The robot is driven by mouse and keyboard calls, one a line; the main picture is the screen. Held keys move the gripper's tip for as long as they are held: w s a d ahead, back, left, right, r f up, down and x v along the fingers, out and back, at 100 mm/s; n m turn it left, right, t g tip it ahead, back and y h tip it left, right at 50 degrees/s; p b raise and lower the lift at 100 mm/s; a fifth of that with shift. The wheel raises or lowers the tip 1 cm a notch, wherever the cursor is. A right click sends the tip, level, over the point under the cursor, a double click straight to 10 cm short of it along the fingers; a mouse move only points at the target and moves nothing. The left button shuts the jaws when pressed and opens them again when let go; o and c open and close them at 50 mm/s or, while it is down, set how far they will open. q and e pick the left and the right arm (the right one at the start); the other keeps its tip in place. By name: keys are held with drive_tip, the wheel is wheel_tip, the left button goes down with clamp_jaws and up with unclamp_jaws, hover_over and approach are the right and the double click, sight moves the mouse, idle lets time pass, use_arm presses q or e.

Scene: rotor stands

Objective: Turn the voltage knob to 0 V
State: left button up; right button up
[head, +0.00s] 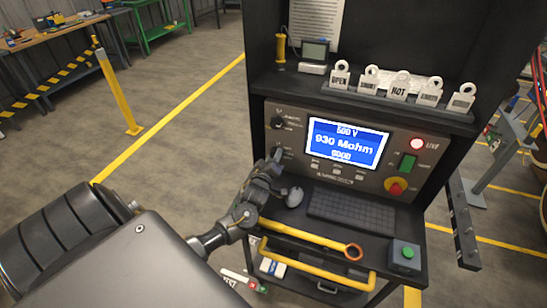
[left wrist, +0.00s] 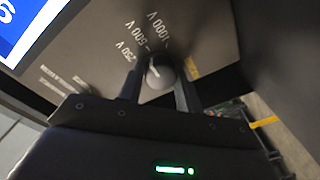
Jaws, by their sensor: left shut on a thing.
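The voltage knob (left wrist: 157,74) is a dark round knob with a white pointer mark, on the grey panel of the tester. Labels for 250 V, 500 V and 1000 V are printed around it, and the pointer appears to face the 500 V side. My left gripper (left wrist: 158,84) is shut on this knob, one finger on each side. The screen (head: 347,142) reads 500 V and 930 Mohm. My right gripper is out of view.
Another black knob (head: 279,123) sits above. Labelled tags (head: 400,86) stand above.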

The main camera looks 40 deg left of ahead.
use_arm(q)
drive_tip(key=shift+f, duration=0.1)
drive_tip(key=shift+n, duration=1.1)
drive_tip(key=n, duration=0.2)
drive_tip(key=shift+n+b, duration=0.4)
drive_tip(key=n, duration=0.4)
drive_tip(key=n+p, duration=0.1)
drive_tip(key=n, duration=0.3)
drive_tip(key=shift+n, duration=0.3)
drive_tip(key=shift+n+h+p, duration=0.3)
drive_tip(key=shift+n+p, duration=0.6)
drive_tip(key=shift+n, duration=0.9)
